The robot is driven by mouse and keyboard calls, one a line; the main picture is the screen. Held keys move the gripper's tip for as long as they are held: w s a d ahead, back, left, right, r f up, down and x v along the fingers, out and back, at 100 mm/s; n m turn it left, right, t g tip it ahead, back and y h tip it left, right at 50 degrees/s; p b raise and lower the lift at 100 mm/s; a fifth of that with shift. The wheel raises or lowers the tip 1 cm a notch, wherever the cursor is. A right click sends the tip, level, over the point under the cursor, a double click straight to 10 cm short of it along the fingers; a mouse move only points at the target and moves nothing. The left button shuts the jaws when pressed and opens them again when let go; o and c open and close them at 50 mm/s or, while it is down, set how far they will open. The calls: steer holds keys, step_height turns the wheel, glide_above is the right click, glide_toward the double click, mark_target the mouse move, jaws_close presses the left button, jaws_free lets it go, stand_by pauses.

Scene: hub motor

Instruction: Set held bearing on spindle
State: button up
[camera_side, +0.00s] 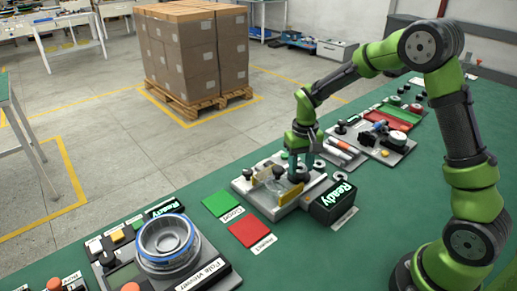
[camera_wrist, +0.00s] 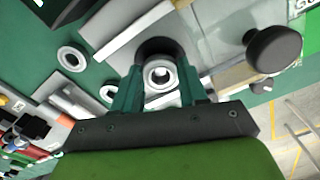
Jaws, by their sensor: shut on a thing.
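My gripper (camera_side: 300,165) is low over the grey fixture plate (camera_side: 288,207) in the side view. In the wrist view its two teal fingers (camera_wrist: 159,74) are shut on a small shiny ring, the bearing (camera_wrist: 160,76). A dark round part (camera_wrist: 157,46) shows just beyond the bearing. The spindle is not clearly visible, and I cannot tell whether the bearing is around it or above it. In the side view, the fingers and a dark part below them hide the bearing.
A black knob (camera_wrist: 273,50) stands close to the right of the fingers. Loose rings (camera_wrist: 72,58) lie to the left. The black "Ready" box (camera_side: 333,202) is beside the plate. Green (camera_side: 220,203) and red (camera_side: 249,232) pads lie left of the fixture.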

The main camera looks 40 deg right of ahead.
steer(key=shift+f, duration=0.4)
stand_by(0.5)
steer(key=o, duration=1.2)
steer(key=shift+c, duration=0.2)
steer(key=shift+o, duration=0.6)
steer(key=shift+a, duration=0.2)
steer(key=shift+a, duration=0.1)
steer(key=shift+c, duration=0.3)
steer(key=shift+r, duration=0.15)
